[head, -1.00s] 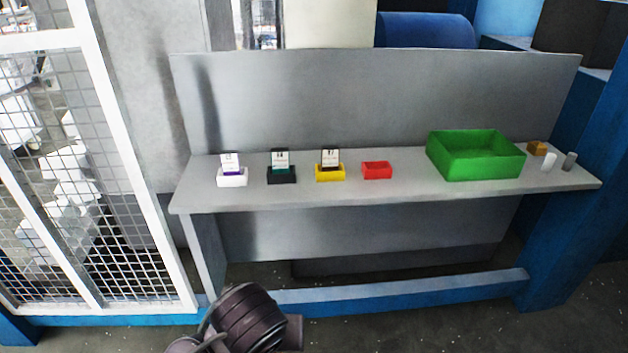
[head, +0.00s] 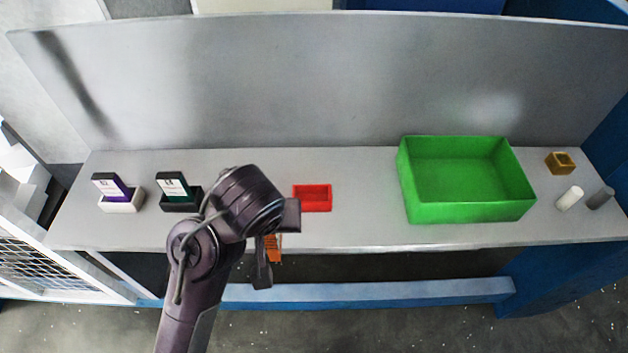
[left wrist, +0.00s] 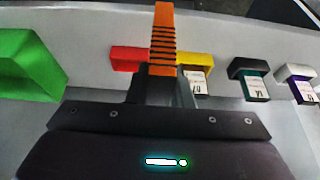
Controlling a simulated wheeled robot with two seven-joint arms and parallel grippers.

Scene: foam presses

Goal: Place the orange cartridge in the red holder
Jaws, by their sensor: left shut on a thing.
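The orange cartridge (left wrist: 163,40) is held in my left gripper (left wrist: 162,85), which is shut on it. The red holder (head: 313,198) is an empty open box on the shelf, behind and to the right of the gripper. In the left wrist view the red holder (left wrist: 128,60) is partly hidden behind the cartridge. My right gripper is in neither view.
White (head: 122,203) and black (head: 181,201) holders with labelled cartridges stand on the shelf (head: 360,215). A yellow holder (left wrist: 197,58) with its cartridge is hidden by my arm in the head view. A green bin (head: 470,212), brown block (head: 560,163) and two small cylinders stand right.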

